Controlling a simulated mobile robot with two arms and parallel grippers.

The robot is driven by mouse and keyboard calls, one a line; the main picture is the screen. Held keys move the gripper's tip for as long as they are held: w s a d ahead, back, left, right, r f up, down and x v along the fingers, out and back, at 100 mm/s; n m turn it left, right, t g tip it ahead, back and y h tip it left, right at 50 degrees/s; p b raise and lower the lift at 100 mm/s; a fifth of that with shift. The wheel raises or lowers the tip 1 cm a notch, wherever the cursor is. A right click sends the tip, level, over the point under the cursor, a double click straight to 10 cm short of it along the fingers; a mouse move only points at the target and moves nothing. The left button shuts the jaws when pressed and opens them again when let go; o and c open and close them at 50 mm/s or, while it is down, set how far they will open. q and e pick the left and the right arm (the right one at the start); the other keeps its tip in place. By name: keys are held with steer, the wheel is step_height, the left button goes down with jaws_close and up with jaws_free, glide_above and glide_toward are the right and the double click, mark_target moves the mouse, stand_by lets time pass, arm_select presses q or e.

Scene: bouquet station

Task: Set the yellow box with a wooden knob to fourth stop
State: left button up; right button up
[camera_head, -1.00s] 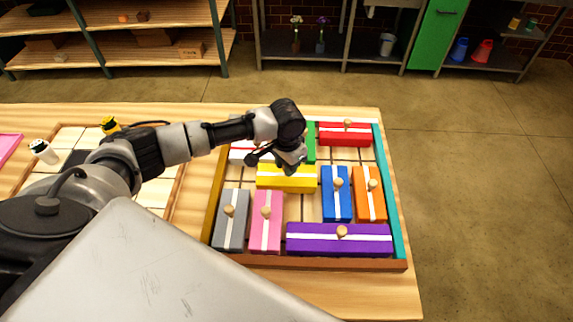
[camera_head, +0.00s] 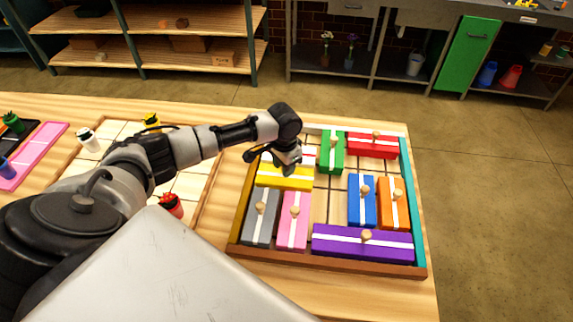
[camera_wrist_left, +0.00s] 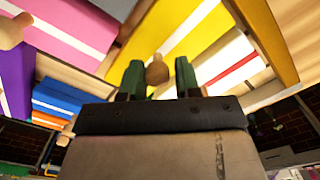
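The yellow box (camera_head: 285,178) with a white stripe lies crosswise in the left part of the framed board, behind the grey and pink boxes. Its left end is close to the board's left wall; my gripper partly covers it in the head view. In the left wrist view, its wooden knob (camera_wrist_left: 157,71) stands between the two green fingers of my left gripper (camera_wrist_left: 159,77). The fingers are close around the knob, with a thin gap seen on one side. The box also shows in the left wrist view (camera_wrist_left: 180,28). My right gripper is not in view.
The grey box (camera_head: 262,222) and pink box (camera_head: 294,225) stand in front of the yellow box. A green box (camera_head: 331,152) and a red box (camera_head: 372,145) are at the back. Blue (camera_head: 362,205), orange (camera_head: 391,205) and purple (camera_head: 340,240) boxes are to the right. Bare board (camera_head: 328,207) shows mid-board.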

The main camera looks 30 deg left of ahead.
arm_select(q)
steer(key=shift+o, duration=1.2)
steer(key=shift+a, duration=0.1)
steer(key=shift+o, duration=0.4)
steer(key=shift+s, duration=0.1)
steer(key=shift+r, duration=0.4)
step_height(320, 180, up, 10)
steer(key=b, duration=0.2)
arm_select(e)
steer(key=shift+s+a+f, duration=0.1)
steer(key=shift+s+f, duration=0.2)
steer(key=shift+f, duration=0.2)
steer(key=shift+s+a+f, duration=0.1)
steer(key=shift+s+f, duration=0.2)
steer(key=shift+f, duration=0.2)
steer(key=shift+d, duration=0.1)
